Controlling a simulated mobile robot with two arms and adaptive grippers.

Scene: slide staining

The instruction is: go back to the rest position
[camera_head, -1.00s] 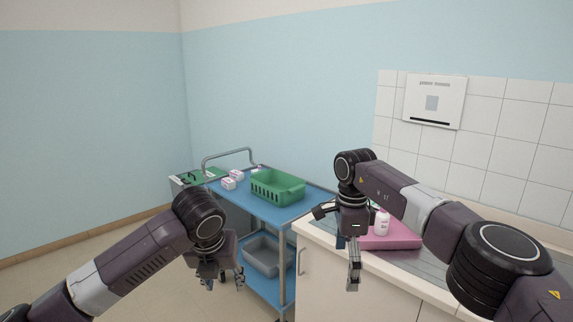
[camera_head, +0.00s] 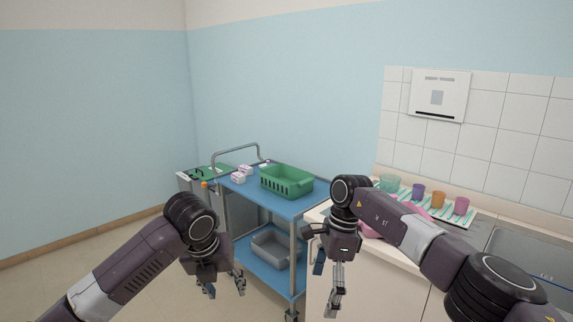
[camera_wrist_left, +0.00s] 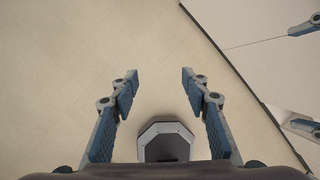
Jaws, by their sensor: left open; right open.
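My left gripper (camera_head: 226,286) hangs fingers-down in the lower left of the head view, in front of the blue cart. In the left wrist view its two blue-padded fingers (camera_wrist_left: 158,105) are apart with nothing between them but floor. My right gripper (camera_head: 328,290) hangs fingers-down in front of the counter's left end, open and empty. Parts of its fingers also show at the right edge of the left wrist view.
A blue cart (camera_head: 272,208) carries a green basket (camera_head: 287,182) and small white boxes; a grey bin (camera_head: 270,246) sits on its lower shelf. The counter at right holds several coloured cups (camera_head: 438,199) and a pink tray (camera_head: 371,230), mostly hidden by my right arm. Floor at left is clear.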

